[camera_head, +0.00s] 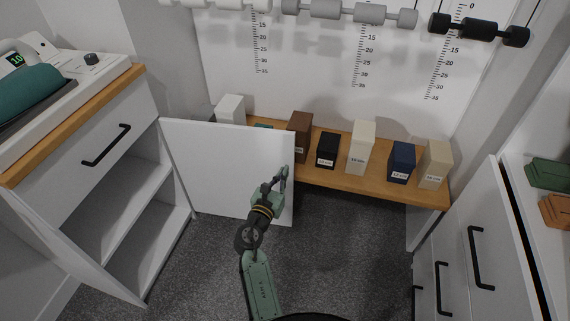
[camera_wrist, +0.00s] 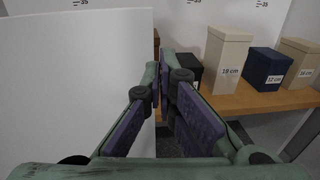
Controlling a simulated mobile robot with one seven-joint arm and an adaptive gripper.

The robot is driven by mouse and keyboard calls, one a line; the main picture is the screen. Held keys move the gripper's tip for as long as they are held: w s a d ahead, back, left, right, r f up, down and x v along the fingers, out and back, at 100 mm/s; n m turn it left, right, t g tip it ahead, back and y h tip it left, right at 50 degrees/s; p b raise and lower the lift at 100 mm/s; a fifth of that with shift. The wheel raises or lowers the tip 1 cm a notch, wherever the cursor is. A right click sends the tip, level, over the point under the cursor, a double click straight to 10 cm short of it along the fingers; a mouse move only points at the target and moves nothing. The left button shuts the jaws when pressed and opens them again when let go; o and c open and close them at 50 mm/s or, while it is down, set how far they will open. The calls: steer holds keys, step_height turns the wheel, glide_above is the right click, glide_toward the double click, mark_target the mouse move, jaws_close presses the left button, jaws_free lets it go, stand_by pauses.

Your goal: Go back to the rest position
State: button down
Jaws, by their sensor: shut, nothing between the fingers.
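My gripper (camera_head: 279,182) is at the end of my green arm, in front of the right edge of the open white cabinet door (camera_head: 220,160). In the wrist view its green fingers with purple pads (camera_wrist: 163,75) come together at the tips, with nothing between them. The door also fills the left of the wrist view (camera_wrist: 70,90). I cannot tell whether the gripper touches the door.
A wooden bench (camera_head: 335,180) at the back carries several labelled boxes, such as a tall beige box (camera_head: 361,148) and a blue box (camera_head: 402,163). The open cabinet (camera_head: 150,185) stands left, white drawers (camera_head: 480,260) right. Grey carpet (camera_head: 350,260) between is clear.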

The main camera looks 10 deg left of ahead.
steer(key=shift+s+d+r, duration=0.1)
steer(key=shift+s+r, duration=0.05)
steer(key=shift+s, duration=1.55)
